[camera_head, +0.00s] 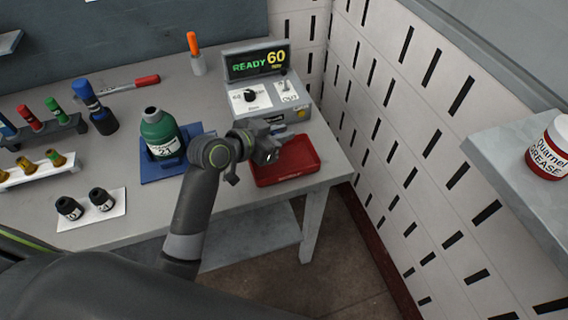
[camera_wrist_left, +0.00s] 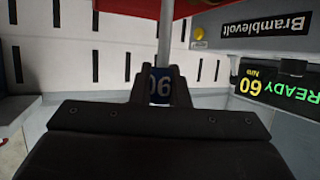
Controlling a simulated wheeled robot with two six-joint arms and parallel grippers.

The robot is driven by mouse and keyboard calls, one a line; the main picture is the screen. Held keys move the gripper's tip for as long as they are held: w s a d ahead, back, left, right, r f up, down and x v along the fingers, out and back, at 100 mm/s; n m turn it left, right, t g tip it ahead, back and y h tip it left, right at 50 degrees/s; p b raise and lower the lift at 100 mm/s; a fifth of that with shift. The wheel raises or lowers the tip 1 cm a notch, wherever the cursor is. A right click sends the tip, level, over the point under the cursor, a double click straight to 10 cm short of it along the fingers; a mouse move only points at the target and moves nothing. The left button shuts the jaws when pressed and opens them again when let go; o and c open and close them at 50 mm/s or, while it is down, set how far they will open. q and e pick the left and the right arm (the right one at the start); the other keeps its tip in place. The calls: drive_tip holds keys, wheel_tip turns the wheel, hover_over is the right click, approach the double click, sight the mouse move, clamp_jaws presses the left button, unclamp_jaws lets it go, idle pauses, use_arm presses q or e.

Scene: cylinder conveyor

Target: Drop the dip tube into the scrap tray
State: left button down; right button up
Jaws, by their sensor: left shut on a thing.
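My left gripper (camera_head: 268,154) is over the left side of the red scrap tray (camera_head: 312,163) in the head view. In the left wrist view, the gripper (camera_wrist_left: 160,84) is shut on the dip tube (camera_wrist_left: 165,35), a thin grey tube with a blue, numbered collar between the fingers. The tube runs toward the red tray (camera_wrist_left: 130,5) at the top of that view. The head view does not show the tube clearly, as the gripper hides it. The visible part of the tray floor is bare. My right gripper is not in view.
A green bottle (camera_head: 159,132) marked 21 stands on a blue base (camera_head: 158,172) left of the gripper. A grey meter (camera_head: 268,95) reading READY 60 is behind the tray. The table's right edge and a slotted wall (camera_head: 400,120) are close by.

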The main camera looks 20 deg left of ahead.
use_arm(q)
drive_tip(key=c, duration=1.3)
unclamp_jaws()
drive_tip(key=shift+s, duration=0.1)
drive_tip(key=shift+b+v, duration=0.5)
drive_tip(key=shift+v, duration=8.15)
drive_tip(key=shift+a+f, duration=0.1)
drive_tip(key=shift+f, duration=0.05)
